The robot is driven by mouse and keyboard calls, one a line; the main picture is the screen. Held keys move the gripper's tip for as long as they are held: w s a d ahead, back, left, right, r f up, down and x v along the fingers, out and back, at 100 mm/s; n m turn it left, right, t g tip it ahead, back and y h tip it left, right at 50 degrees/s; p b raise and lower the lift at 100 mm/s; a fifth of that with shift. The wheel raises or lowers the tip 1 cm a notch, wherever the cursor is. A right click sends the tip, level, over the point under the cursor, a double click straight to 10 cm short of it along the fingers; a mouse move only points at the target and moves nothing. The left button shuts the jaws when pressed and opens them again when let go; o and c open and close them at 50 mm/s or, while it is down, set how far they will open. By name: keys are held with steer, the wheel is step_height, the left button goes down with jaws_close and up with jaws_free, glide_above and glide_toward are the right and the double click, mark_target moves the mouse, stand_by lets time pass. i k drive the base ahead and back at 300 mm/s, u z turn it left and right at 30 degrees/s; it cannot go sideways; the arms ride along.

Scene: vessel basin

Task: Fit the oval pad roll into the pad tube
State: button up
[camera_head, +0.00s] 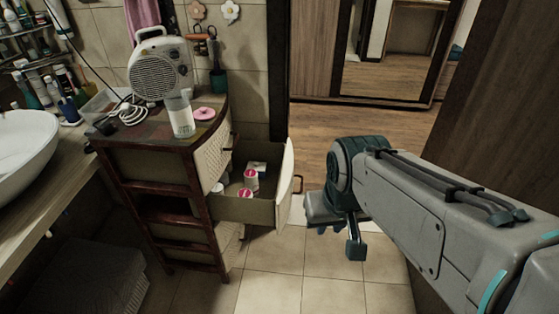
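A pale, translucent upright cylinder (181,115), which looks like the pad tube, stands on top of the wooden dresser in front of the fan heater. A pink ring-shaped piece (204,113) lies flat on the dresser top just right of it; it may be the oval pad roll, but I cannot tell for sure. My gripper (338,238) hangs to the right of the open drawer, above the floor, apart from both things. Its fingers look spread, with nothing seen between them.
The dresser's open drawer (238,210) juts toward my gripper and holds pink-and-white containers (250,179). A fan heater (160,68) and a cable (130,112) crowd the dresser top. A basin (25,145) is at left. Tiled floor (270,290) in front is clear.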

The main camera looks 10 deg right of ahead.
mark_target(179, 112)
steer(key=z, duration=0.05)
steer(key=k, duration=0.5)
steer(key=u, duration=0.7)
steer(key=i, duration=1.5)
steer(key=z, duration=0.65)
